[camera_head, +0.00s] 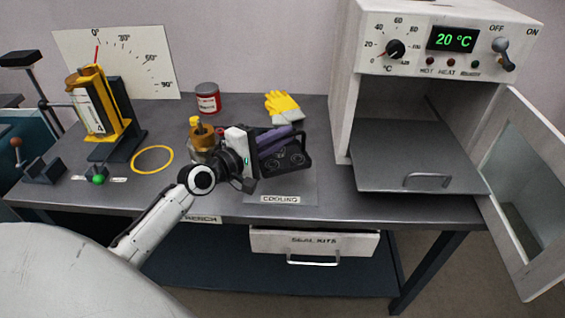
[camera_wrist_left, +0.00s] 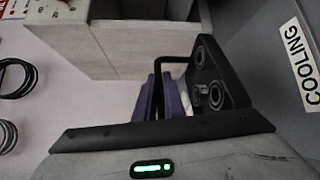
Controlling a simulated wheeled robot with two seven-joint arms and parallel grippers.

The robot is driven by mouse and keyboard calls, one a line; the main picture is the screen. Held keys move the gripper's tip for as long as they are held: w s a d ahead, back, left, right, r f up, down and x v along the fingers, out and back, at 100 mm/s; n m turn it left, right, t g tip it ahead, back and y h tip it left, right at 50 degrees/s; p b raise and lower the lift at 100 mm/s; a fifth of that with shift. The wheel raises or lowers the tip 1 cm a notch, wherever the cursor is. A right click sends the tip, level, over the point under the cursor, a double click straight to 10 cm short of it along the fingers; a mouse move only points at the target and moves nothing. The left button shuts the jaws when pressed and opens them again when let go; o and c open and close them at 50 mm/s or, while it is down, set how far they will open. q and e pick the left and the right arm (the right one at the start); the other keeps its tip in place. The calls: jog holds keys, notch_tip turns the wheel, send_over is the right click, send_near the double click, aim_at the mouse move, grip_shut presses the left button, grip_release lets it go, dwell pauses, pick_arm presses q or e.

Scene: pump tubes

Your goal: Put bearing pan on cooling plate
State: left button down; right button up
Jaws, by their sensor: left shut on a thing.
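The bearing pan (camera_head: 284,160) is a small black pan with round bearings in it. It is at the centre of the head view, over the cooling plate (camera_head: 302,191), a grey plate with a COOLING label. My left gripper (camera_head: 277,140), with purple finger pads, is shut on the pan's black handle. In the left wrist view the bearing pan (camera_wrist_left: 213,72) is beyond the purple pads (camera_wrist_left: 162,95), beside the COOLING label (camera_wrist_left: 301,66). Whether the pan touches the plate cannot be told. My right gripper is not in view.
The oven (camera_head: 345,90) stands at the right with its door (camera_head: 520,190) open. A brass-coloured part (camera_head: 202,138) stands left of my gripper. A red can (camera_head: 208,98) and yellow gloves (camera_head: 283,106) are behind. A yellow ring (camera_head: 152,147) and a tilted yellow fixture (camera_head: 97,110) are left.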

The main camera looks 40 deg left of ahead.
aim_at(282, 160)
pick_arm(q)
jog(key=shift+f, duration=0.65)
jog(key=shift+f+b, duration=0.4)
jog(key=shift+f, duration=0.1)
notch_tip(282, 160, down, 2)
jog(key=shift+f+b, duration=0.25)
jog(key=shift+b, duration=0.5)
jog(key=shift+f, duration=0.35)
jog(key=shift+r, duration=0.1)
jog(key=c, duration=1.8)
grip_release()
jog(key=shift+f, duration=0.3)
jog(key=shift+c, duration=0.2)
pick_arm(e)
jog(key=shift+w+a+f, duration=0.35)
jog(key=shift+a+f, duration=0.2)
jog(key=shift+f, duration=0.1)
